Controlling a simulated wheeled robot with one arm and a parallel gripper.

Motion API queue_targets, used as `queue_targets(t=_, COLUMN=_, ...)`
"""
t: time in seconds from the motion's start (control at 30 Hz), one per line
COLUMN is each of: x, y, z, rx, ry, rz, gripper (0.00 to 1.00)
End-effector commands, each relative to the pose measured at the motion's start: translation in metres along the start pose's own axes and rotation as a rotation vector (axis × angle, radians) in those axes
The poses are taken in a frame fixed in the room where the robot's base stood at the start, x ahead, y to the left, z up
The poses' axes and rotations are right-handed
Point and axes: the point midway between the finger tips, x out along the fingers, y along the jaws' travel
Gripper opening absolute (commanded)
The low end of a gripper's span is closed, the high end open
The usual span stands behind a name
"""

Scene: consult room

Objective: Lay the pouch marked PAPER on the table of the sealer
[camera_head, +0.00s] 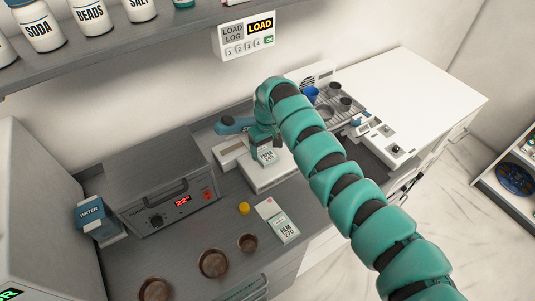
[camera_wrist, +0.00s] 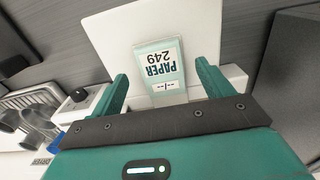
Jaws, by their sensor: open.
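The pouch marked PAPER 249 (camera_head: 267,156) is pale with a white label. In the wrist view the pouch (camera_wrist: 168,52) appears to lie flat on the white table of the sealer (camera_wrist: 112,36), with its lower end between my fingers. In the head view the sealer's white table (camera_head: 278,180) is under my gripper (camera_head: 263,152). My gripper (camera_wrist: 162,72) is open, with a gap on both sides of the pouch. The sealer's blue-green handle (camera_head: 233,125) is to the left of my gripper. My wrist hides part of the sealer and pouch.
A pouch marked FILM 270 (camera_head: 283,228) and a yellow cap (camera_head: 243,208) lie on the grey counter in front. A grey oven (camera_head: 160,180) stands left. A tray with cups (camera_head: 340,95) and a small white device (camera_head: 385,138) are right. A shelf overhangs the back left.

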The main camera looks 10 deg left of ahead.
Motion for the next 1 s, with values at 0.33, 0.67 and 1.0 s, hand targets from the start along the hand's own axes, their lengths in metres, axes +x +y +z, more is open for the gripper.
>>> queue_targets(t=0.33, x=-0.070, y=0.001, z=-0.001, rx=0.000, ry=0.006, rz=0.003, gripper=0.79)
queue_targets(t=0.67, x=-0.091, y=0.000, z=0.000, rx=0.000, ry=0.000, rz=0.000, gripper=0.79)
queue_targets(t=1.0, x=-0.092, y=0.000, z=0.000, rx=0.000, ry=-0.001, rz=-0.001, gripper=0.79)
